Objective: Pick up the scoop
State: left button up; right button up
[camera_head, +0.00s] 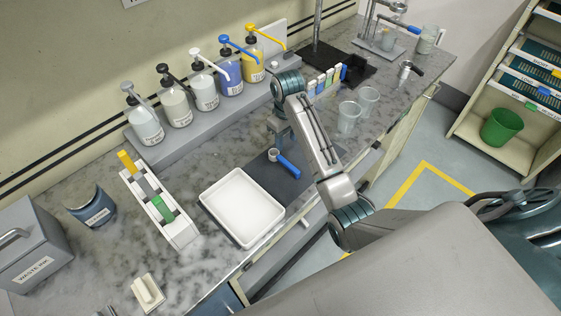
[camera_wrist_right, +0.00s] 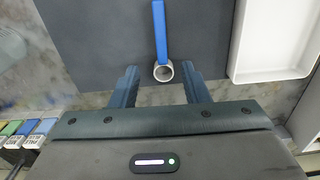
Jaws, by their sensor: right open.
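The scoop (camera_head: 289,167) has a blue handle and a small pale metal cup. It lies on a dark mat (camera_head: 256,172). In the right wrist view the blue handle (camera_wrist_right: 160,32) points away from my gripper, and the round cup (camera_wrist_right: 163,65) lies between the fingertip ends. My right gripper (camera_wrist_right: 160,74) is open, with one finger on each side of the cup and a visible gap at both sides. In the head view the right gripper (camera_head: 277,145) reaches down beside the cup, its fingers partly hidden by the arm. My left gripper does not show.
A white tray (camera_head: 243,207) lies left of the scoop. Pump bottles (camera_head: 202,92) stand on a grey ledge behind. Clear cups (camera_head: 348,118) stand right of my right arm. A rack with coloured blocks (camera_head: 163,209) is further left.

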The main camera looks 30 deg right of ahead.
aim_at(285, 161)
notch_tip(285, 161, down, 3)
jog(key=shift+r+b, duration=0.2)
jog(key=shift+b, duration=0.75)
notch_tip(285, 161, down, 2)
jog(key=shift+f, duration=0.3)
notch_tip(285, 161, down, 4)
jog(key=p, duration=0.3)
jog(key=shift+s+a, duration=0.1)
jog(key=shift+f, duration=0.6)
grip_shut()
